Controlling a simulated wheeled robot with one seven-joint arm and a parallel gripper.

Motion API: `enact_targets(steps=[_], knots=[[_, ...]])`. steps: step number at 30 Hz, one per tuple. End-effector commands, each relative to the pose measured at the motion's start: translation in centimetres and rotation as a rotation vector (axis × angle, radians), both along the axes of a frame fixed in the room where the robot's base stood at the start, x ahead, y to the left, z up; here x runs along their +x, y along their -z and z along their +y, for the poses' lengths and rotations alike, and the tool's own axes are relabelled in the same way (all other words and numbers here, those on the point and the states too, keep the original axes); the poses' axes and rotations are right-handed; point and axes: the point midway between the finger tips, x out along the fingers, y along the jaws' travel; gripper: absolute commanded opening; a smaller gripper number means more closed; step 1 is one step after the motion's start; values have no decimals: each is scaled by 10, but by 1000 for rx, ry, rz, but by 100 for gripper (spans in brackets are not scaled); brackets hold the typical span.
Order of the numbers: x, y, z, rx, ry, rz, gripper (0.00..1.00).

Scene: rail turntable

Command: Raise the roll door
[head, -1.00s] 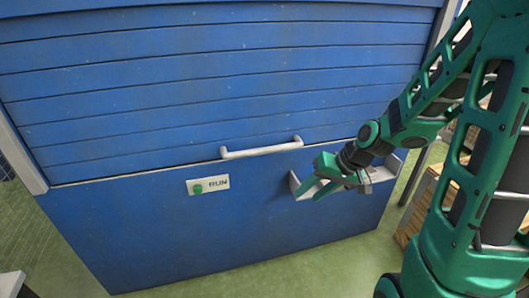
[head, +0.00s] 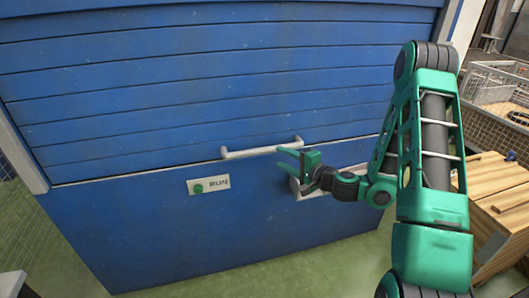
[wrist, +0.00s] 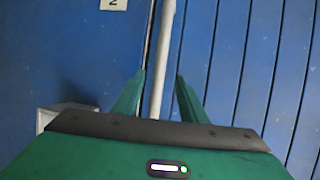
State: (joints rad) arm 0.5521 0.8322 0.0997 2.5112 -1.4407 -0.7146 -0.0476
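The blue slatted roll door (head: 200,85) is down, its bottom edge meeting a flat blue panel (head: 150,235). A pale bar handle (head: 255,152) runs along the bottom of the door; it also shows in the wrist view (wrist: 164,50). My gripper (head: 280,158) is at the handle's right end, pointing left. In the wrist view my gripper (wrist: 160,82) is open, with one green finger on each side of the bar. The bar lies between the fingers in the picture; I cannot tell whether they touch it.
A plate with a green button, marked RUN (head: 208,185), is on the lower panel. A grey tray (head: 318,190) sticks out below my gripper, partly hidden. A wooden crate (head: 497,195) and a wire mesh enclosure (head: 495,85) stand at the right.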

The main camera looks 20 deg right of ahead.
Motion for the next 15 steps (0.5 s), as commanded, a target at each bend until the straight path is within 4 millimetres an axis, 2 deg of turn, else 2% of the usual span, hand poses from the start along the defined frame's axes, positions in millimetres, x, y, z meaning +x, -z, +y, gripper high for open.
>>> enact_targets(steps=[5,15], knots=[[14,3,6,3,2,-2,39],[65,12,28,1,1,-4,39]])
